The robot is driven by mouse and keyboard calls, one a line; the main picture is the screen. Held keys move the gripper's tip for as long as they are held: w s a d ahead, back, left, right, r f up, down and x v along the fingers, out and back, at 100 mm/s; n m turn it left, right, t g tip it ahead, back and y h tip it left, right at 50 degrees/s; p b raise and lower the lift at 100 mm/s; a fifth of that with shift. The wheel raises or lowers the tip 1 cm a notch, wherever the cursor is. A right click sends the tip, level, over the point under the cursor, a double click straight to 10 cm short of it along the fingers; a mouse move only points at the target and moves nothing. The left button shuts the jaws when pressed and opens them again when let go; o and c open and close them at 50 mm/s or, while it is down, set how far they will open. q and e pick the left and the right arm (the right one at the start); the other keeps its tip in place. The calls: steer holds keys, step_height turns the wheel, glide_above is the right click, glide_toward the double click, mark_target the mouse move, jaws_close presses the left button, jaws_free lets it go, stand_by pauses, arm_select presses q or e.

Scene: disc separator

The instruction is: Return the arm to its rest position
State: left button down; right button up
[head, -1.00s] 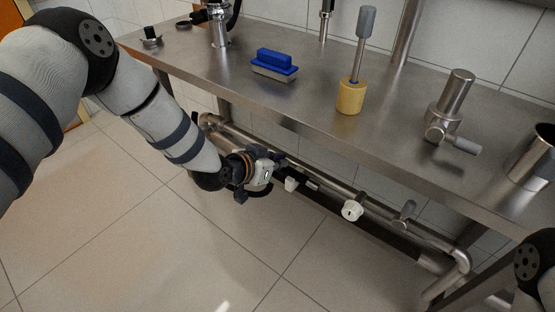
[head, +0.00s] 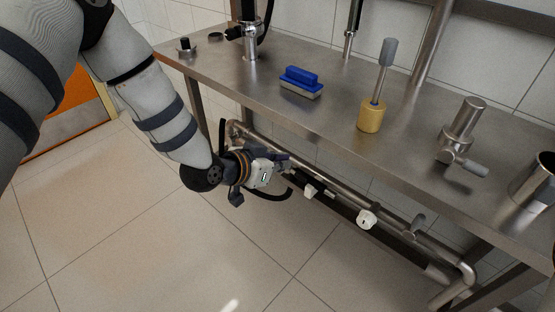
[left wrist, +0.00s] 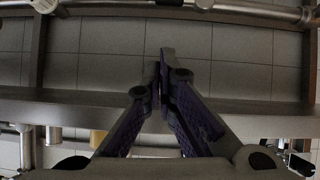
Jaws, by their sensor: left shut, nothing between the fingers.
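My left arm comes in from the left in the head view. Its gripper (head: 284,163) is low, in front of the table's front side and near the pipes under it. In the left wrist view the two dark fingers (left wrist: 164,78) meet at their tips, and nothing is between them. My right gripper is out of view.
A steel table (head: 325,115) carries a blue brush (head: 300,80), a yellow-headed tool (head: 371,116), a steel valve fitting (head: 462,135) and a steel cup (head: 535,180). Pipes with a white knob (head: 366,219) run below. The tiled floor (head: 150,240) in front is clear.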

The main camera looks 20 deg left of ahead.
arm_select(q)
steer(key=s+f+n+g+y+p, duration=0.1)
steer(key=s+f+g, duration=0.4)
steer(key=s, duration=0.8)
steer(key=s+f+n+g+y+p, duration=0.1)
steer(key=s+f+g, duration=0.2)
steer(key=s+f, duration=0.7)
steer(key=s+a+r+n+g+y, duration=0.1)
steer(key=s+a+g, duration=0.1)
steer(key=s, duration=0.9)
steer(key=s+a+r+n+g+y+p, duration=0.1)
steer(key=s+a+r+g, duration=0.1)
steer(key=s, duration=0.9)
steer(key=shift+s+a+r+g, duration=0.2)
steer(key=shift+s+r+g, duration=0.15)
steer(key=shift+g, duration=0.15)
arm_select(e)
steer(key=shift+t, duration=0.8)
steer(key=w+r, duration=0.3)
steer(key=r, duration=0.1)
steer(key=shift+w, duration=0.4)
arm_select(q)
steer(key=shift+w+f, duration=0.1)
